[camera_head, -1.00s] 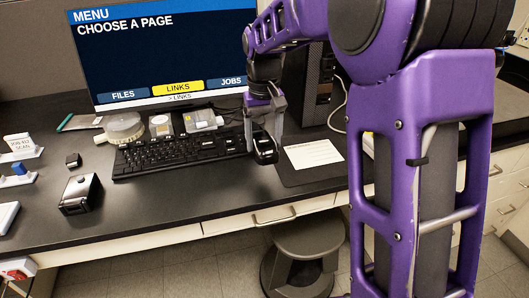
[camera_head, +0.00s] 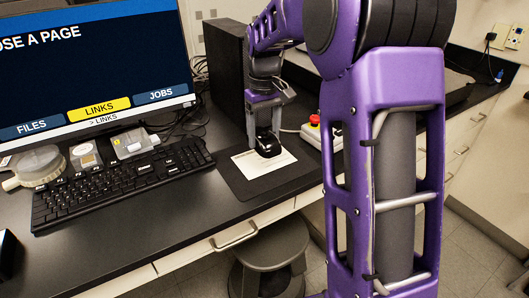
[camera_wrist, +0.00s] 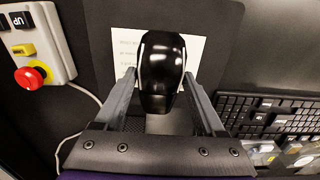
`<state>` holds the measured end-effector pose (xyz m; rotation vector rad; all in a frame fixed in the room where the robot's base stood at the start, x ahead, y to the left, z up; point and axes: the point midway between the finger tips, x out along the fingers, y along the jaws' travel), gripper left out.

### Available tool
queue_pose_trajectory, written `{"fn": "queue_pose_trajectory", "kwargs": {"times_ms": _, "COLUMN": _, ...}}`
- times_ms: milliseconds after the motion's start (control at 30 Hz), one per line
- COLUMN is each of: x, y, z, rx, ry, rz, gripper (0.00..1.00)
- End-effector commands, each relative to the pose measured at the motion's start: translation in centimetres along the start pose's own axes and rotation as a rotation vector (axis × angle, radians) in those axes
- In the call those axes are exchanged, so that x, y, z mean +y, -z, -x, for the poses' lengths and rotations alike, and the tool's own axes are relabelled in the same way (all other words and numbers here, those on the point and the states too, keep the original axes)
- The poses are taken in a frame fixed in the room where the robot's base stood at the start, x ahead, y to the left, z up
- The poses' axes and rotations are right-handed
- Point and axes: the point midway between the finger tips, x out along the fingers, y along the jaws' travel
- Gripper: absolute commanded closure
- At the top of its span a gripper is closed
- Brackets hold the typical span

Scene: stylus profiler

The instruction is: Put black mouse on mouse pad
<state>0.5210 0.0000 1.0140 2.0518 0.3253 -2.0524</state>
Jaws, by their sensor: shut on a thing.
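The black mouse (camera_head: 267,146) is glossy and is held between the fingers of my gripper (camera_head: 263,132). It also shows in the wrist view (camera_wrist: 161,75), with a finger of my gripper (camera_wrist: 160,100) on each side. The mouse pad (camera_head: 235,184) is a dark mat at the right part of the desk, with a white printed sheet (camera_head: 247,164) lying on it. The mouse is over the pad and overlaps the sheet in both views. I cannot tell whether its underside touches the sheet or hangs just above it.
A black keyboard (camera_head: 120,184) lies left of the pad. A control box with a red button (camera_head: 314,122) stands to the right, and its cable runs near the pad. A dark computer tower (camera_head: 222,75) stands behind. A monitor (camera_head: 90,65) is at the back left.

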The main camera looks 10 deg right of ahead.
Motion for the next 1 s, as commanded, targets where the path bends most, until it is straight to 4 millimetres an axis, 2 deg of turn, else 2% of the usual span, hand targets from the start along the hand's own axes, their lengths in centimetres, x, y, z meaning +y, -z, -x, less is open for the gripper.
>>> {"fn": "queue_pose_trajectory", "kwargs": {"times_ms": 200, "x": 0.0, "y": 0.0, "z": -3.6, "rx": -0.002, "ry": 0.001, "rz": 0.0, "gripper": 0.87}}
{"fn": "queue_pose_trajectory", "kwargs": {"times_ms": 300, "x": 0.0, "y": 0.0, "z": -4.7, "rx": -0.002, "ry": 0.001, "rz": -0.001, "gripper": 0.87}}
{"fn": "queue_pose_trajectory", "kwargs": {"times_ms": 733, "x": 0.0, "y": 0.0, "z": -5.3, "rx": 0.001, "ry": 0.0, "rz": -0.001, "gripper": 0.87}}
{"fn": "queue_pose_trajectory", "kwargs": {"times_ms": 767, "x": 0.0, "y": 0.0, "z": -5.3, "rx": 0.001, "ry": 0.0, "rz": -0.001, "gripper": 0.26}}
{"fn": "queue_pose_trajectory", "kwargs": {"times_ms": 900, "x": 0.0, "y": 0.0, "z": -5.2, "rx": 0.001, "ry": 0.0, "rz": -0.001, "gripper": 0.01}}
{"fn": "queue_pose_trajectory", "kwargs": {"times_ms": 1000, "x": 0.0, "y": 0.0, "z": -5.2, "rx": 0.001, "ry": 0.0, "rz": -0.001, "gripper": 0.0}}
